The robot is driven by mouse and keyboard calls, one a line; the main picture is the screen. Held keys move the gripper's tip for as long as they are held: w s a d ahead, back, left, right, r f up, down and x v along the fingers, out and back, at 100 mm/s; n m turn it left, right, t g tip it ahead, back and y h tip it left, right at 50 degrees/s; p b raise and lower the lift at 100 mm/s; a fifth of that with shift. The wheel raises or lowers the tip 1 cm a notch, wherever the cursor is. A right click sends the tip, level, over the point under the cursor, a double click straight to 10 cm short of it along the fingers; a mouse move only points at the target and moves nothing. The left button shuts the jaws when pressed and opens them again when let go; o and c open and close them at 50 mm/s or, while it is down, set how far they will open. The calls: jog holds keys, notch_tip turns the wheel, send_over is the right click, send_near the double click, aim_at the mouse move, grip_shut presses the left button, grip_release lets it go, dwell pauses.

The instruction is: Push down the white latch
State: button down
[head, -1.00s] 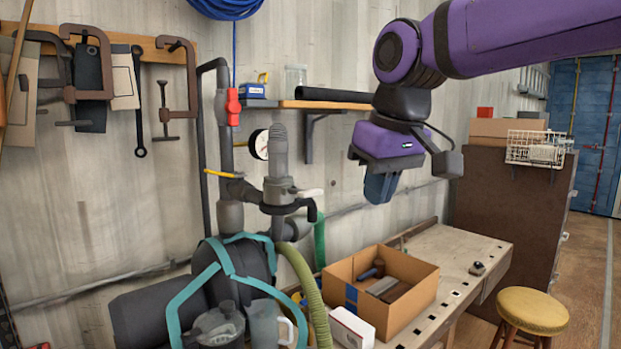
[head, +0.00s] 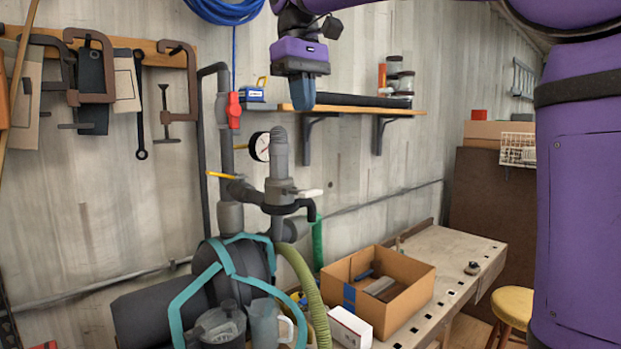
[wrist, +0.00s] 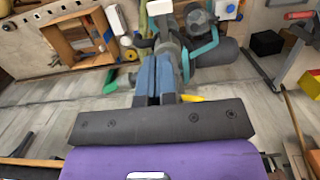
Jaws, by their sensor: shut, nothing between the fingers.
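The white latch (head: 309,193) is a short white lever on the right side of the grey upright pipe in the head view. It sticks out to the right, roughly level, just above a black bent spout. My gripper (head: 302,101) is well above it, pointing down, with its blue fingers shut and empty. In the wrist view, my gripper (wrist: 157,60) covers part of the pipework. A white piece shows at the top edge there, but I cannot tell whether it is the latch.
A pressure gauge (head: 260,146), a yellow handle (head: 223,175) and a red handle (head: 234,110) are on the pipes left of the latch. A wall shelf (head: 350,109) is behind my fingers. A cardboard box (head: 408,301) stands on the workbench (head: 450,251) at lower right.

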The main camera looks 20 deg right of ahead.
aim_at(313, 191)
dwell(0.4)
jog(key=f, duration=0.4)
jog(key=s+f, duration=0.1)
jog(key=f, duration=0.9)
jog(key=shift+s+d, duration=0.25)
jog(key=shift+s, duration=0.05)
jog(key=t, duration=0.1)
jog(key=s+f+t+y, duration=0.1)
jog(key=t, duration=0.1)
jog(key=shift+d+f, duration=0.15)
jog(key=shift+f, duration=0.1)
jog(key=f+t, duration=0.1)
jog(key=t, duration=0.1)
jog(key=f+t+y, duration=0.1)
jog(key=f+t, duration=0.3)
jog(key=shift+w+y, duration=0.25)
jog(key=shift+y, duration=0.15)
jog(key=shift+r, duration=0.15)
jog(key=shift+r, duration=0.7)
